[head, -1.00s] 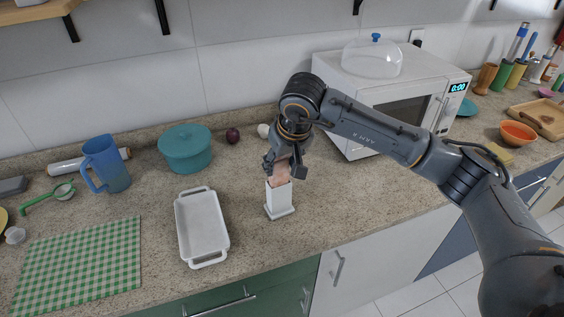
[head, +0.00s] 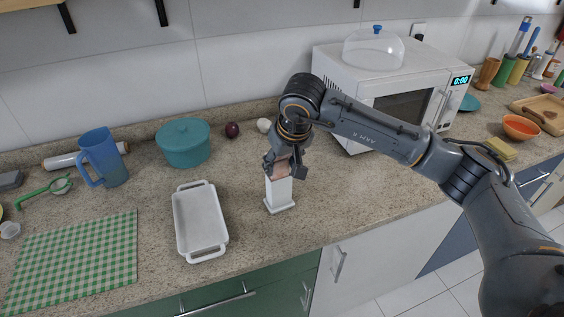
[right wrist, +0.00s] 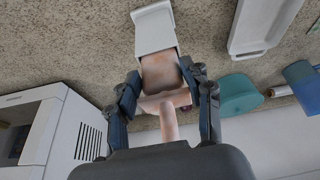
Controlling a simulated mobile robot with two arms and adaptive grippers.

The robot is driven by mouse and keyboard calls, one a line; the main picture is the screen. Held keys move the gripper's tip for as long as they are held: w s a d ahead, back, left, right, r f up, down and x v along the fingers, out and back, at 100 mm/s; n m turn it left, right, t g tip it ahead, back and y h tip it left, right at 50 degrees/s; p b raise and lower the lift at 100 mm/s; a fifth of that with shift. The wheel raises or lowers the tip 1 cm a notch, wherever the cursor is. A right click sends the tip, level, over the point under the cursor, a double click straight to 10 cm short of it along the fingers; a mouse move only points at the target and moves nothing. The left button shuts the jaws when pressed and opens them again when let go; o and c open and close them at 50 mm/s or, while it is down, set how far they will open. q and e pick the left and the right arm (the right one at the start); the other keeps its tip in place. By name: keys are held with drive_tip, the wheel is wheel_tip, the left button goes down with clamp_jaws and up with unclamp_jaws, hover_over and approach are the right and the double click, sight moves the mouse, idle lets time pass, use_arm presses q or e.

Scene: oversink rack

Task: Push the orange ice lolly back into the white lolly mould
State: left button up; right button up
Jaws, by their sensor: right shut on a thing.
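The white lolly mould (head: 280,194) stands upright on the counter in the middle of the head view. It also shows at the top of the right wrist view (right wrist: 154,30). The lolly (head: 281,170), pale pinkish-orange, sits upright at the mould's mouth, its upper part showing above the rim. In the right wrist view the lolly (right wrist: 160,73) lines up with the mould, and its stick points toward my palm. My right gripper (head: 285,172) is shut on the lolly's upper end, just above the mould. The lolly's lower part is hidden inside the mould. My left gripper is out of view.
A white baking dish (head: 176,225) lies left of the mould, with a green checked cloth (head: 75,262) further left. A teal pot (head: 184,143), red onion (head: 232,130) and white bulb (head: 264,125) stand behind. The microwave (head: 335,102) is at back right. Counter right of the mould is clear.

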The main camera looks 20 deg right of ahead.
drive_tip(key=shift+f+b, duration=1.15)
drive_tip(key=shift+f, duration=0.2)
drive_tip(key=o, duration=1.2)
drive_tip(key=shift+s, duration=0.1)
drive_tip(key=shift+o, duration=0.5)
drive_tip(key=shift+r, duration=0.25)
drive_tip(key=v, duration=1.1)
drive_tip(key=shift+r, duration=0.2)
